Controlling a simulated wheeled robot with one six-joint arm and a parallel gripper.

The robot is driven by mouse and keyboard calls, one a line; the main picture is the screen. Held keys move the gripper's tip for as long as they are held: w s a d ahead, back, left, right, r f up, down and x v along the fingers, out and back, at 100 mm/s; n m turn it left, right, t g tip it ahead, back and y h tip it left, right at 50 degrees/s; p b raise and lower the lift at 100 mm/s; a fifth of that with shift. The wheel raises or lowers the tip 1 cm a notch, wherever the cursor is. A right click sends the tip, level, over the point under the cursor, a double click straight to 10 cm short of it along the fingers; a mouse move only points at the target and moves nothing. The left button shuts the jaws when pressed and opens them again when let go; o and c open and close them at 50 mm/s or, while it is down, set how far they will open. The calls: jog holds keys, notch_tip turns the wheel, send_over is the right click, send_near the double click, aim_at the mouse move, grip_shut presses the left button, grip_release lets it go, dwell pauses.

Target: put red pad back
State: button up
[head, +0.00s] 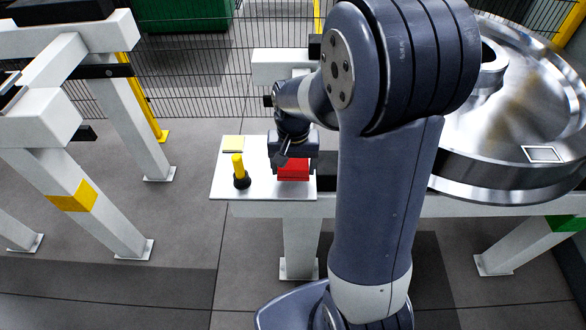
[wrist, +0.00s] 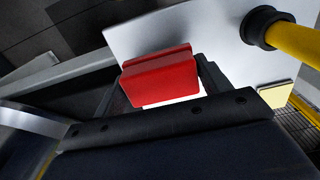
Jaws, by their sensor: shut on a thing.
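The red pad (head: 293,168) is a small red block over the white shelf (head: 262,190) beside the large wheel. My gripper (head: 292,158) is above it and shut on it. In the wrist view the red pad (wrist: 160,76) sits between the two dark fingers (wrist: 165,85), with the white shelf (wrist: 190,30) behind it. I cannot tell whether the pad touches the shelf. My arm hides part of the shelf's right side in the head view.
A yellow-handled tool with a black base (head: 241,174) stands on the shelf left of the pad. A pale yellow square (head: 233,143) lies behind it. The shiny metal wheel (head: 510,120) is at the right. A white frame (head: 90,110) stands at the left.

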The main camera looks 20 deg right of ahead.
aim_at(293, 164)
jog(key=shift+f, duration=0.95)
jog(key=shift+f, duration=0.2)
jog(key=o, duration=0.9)
jog(key=shift+o, duration=0.2)
jog(key=shift+r, duration=0.15)
notch_tip(293, 164, up, 12)
jog(key=shift+r, duration=0.1)
